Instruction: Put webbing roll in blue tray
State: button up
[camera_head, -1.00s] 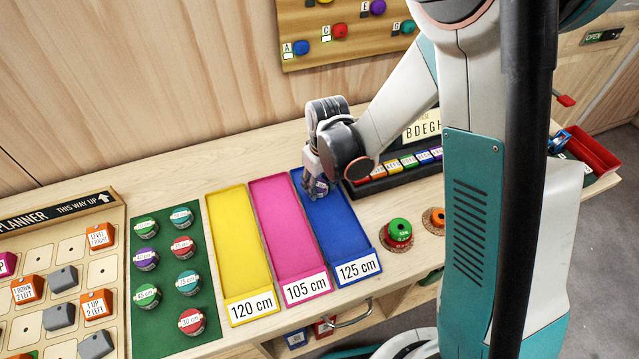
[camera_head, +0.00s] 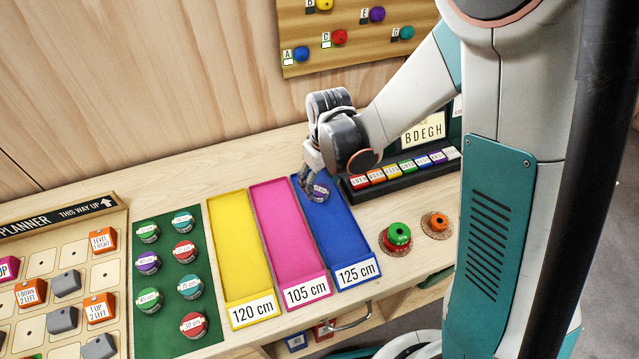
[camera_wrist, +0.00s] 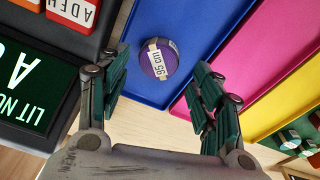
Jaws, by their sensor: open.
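A purple webbing roll (camera_head: 320,193) with a "95 cm" label lies in the upper end of the blue tray (camera_head: 337,235), which is marked "125 cm". The roll also shows in the wrist view (camera_wrist: 159,59), flat on the blue tray floor (camera_wrist: 195,25). My gripper (camera_head: 314,180) is just above and beside the roll. In the wrist view its two fingers (camera_wrist: 158,72) are spread wide, with a clear gap between each finger and the roll. The head view partly hides the far side of the tray behind my gripper.
A pink tray (camera_head: 283,235) and a yellow tray (camera_head: 240,255) stand left of the blue one. Several rolls lie on a green mat (camera_head: 165,270). A black rack of coloured blocks (camera_head: 360,197) is close on the right. Green and orange rolls sit further right.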

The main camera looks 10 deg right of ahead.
aim_at(323, 194)
notch_tip(323, 194, up, 8)
jog(key=p, duration=0.2)
jog(key=shift+s+d+r, duration=0.2)
jog(key=shift+s+d, duration=0.05)
jog(key=shift+s, duration=0.2)
jog(key=s+d+r+m+t, duration=0.2)
jog(key=s+d+r+t, duration=0.1)
jog(key=s+d+r, duration=0.2)
jog(key=s+d+r+m+t, duration=0.3)
jog(key=s+d+r, duration=0.2)
jog(key=s+r, duration=0.5)
jog(key=shift+s+h, duration=0.3)
jog(key=shift+s, duration=0.1)
jog(key=shift+d+r, duration=0.1)
